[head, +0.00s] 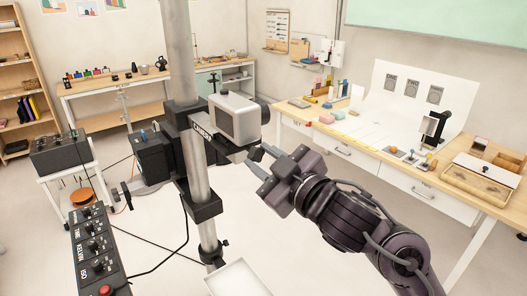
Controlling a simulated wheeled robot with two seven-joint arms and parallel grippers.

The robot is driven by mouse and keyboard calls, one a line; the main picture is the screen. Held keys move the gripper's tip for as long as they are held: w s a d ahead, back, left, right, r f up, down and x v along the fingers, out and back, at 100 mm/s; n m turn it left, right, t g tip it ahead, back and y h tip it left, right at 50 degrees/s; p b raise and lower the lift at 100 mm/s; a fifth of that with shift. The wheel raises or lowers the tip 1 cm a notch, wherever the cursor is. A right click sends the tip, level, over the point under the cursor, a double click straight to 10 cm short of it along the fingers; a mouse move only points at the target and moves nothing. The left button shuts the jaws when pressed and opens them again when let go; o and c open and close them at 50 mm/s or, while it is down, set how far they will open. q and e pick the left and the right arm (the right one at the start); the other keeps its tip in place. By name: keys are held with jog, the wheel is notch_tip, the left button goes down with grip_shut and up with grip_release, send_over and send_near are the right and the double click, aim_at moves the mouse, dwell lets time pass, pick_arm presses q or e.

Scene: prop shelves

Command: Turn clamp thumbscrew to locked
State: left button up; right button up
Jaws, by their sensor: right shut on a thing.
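A grey upright pole stand (196,165) rises in the middle of the head view. A dark clamp block (185,118) sits around the pole, beside a pale grey camera-like box (236,118). My right gripper (257,162) reaches in from the right, just below the box. Its fingers are shut on a small dark piece, which I take to be the clamp thumbscrew (254,153). The fingers hide most of it, so its turn cannot be read. My left gripper is not in view.
A dark control panel (95,255) with knobs stands at the lower left. A white cart (75,180) carries a black box (60,152). A long workbench (455,195) with props lines the right side. A cable hangs by the pole.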

jog(key=shift+f+m, duration=0.1)
jog(key=shift+m, duration=0.4)
jog(key=o, duration=1)
jog(key=shift+b+v, duration=0.45)
jog(key=shift+v, duration=3.5)
